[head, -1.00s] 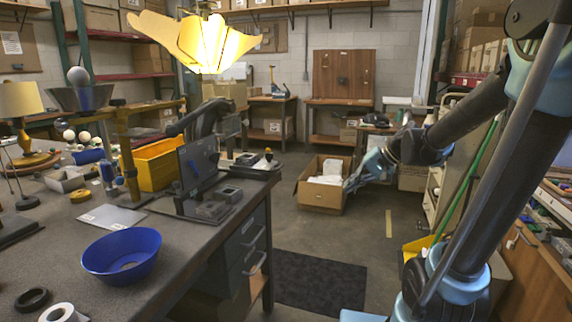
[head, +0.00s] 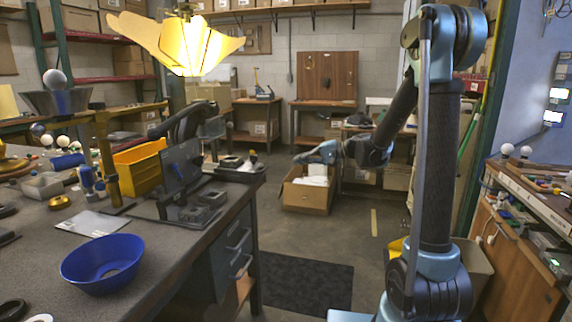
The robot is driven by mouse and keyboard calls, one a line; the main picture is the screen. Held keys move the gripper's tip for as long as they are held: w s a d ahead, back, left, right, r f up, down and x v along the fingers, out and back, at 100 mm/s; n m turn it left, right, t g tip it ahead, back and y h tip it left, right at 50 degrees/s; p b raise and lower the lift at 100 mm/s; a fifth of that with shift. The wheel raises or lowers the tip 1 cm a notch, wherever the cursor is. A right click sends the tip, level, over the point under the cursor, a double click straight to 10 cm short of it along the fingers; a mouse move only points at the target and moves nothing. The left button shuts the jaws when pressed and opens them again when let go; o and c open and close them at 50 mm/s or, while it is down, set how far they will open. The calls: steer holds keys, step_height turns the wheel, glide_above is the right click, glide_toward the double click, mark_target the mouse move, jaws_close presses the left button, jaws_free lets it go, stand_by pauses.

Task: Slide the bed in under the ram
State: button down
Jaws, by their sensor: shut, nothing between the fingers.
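My gripper (head: 303,159) is at the end of my arm, in front of the open cardboard box in the middle of the head view. It points left, looks shut and empty, and touches nothing. I cannot pick out a bed or a ram with certainty. A dark device (head: 178,170) with an upright plate and a flat base stands at the right side of the left workbench. A small blue and yellow upright tool (head: 263,88) stands on a bench at the back wall, too small to make out its parts. My gripper is well apart from both.
The left workbench (head: 165,262) carries a blue bowl (head: 103,263), a yellow bin (head: 139,170) and a lit petal lampshade (head: 188,42) above it. The cardboard box (head: 305,196) stands on the floor. A dark mat (head: 300,284) lies on open floor. A wooden cabinet (head: 515,265) is at right.

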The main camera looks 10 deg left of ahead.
glide_toward(262, 165)
steer(key=x, duration=0.5)
steer(key=shift+w+a+f, duration=0.2)
steer(key=shift+w+a, duration=0.05)
steer(key=shift+a, duration=0.45)
